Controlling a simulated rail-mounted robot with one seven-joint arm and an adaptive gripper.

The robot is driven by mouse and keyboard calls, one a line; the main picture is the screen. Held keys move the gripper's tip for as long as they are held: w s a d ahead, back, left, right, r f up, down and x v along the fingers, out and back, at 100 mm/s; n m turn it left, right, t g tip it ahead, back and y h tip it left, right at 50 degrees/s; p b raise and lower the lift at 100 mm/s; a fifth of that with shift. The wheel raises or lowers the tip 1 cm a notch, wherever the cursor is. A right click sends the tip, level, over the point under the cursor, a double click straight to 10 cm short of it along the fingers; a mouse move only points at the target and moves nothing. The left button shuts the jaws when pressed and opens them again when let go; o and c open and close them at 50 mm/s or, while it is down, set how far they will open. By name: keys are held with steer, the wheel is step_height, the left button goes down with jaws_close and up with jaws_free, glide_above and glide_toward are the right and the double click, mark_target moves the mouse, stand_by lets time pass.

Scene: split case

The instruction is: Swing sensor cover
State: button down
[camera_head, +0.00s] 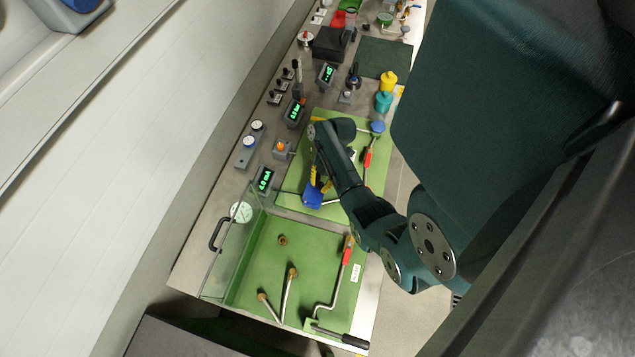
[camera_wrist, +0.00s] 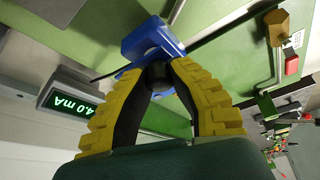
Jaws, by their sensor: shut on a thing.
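The blue sensor cover (camera_wrist: 150,38) is in the upper middle of the wrist view, on a thin dark rod over a green panel. My gripper (camera_wrist: 158,74), with yellow ribbed fingers, is closed around a dark rounded part at the cover's near side. That part looks like the cover's knob, but the fingertips hide most of it. In the head view the blue cover (camera_head: 313,196) is at the lower end of the middle green panel (camera_head: 292,205), and my gripper (camera_head: 319,184) is right against it. What lies beneath the cover is hidden.
A display reading 4.0 mA (camera_wrist: 70,92) stands left of the cover. In the head view, an open green tray (camera_head: 320,262) with a clear side panel (camera_head: 228,250) and several pipes lies below. A red-handled lever (camera_head: 368,157) is to the right of my gripper.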

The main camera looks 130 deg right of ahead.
steer(key=shift+f, duration=0.15)
stand_by(0.3)
steer(key=c, duration=0.9)
jaws_free()
steer(key=v, duration=1.2)
steer(key=shift+d, duration=0.1)
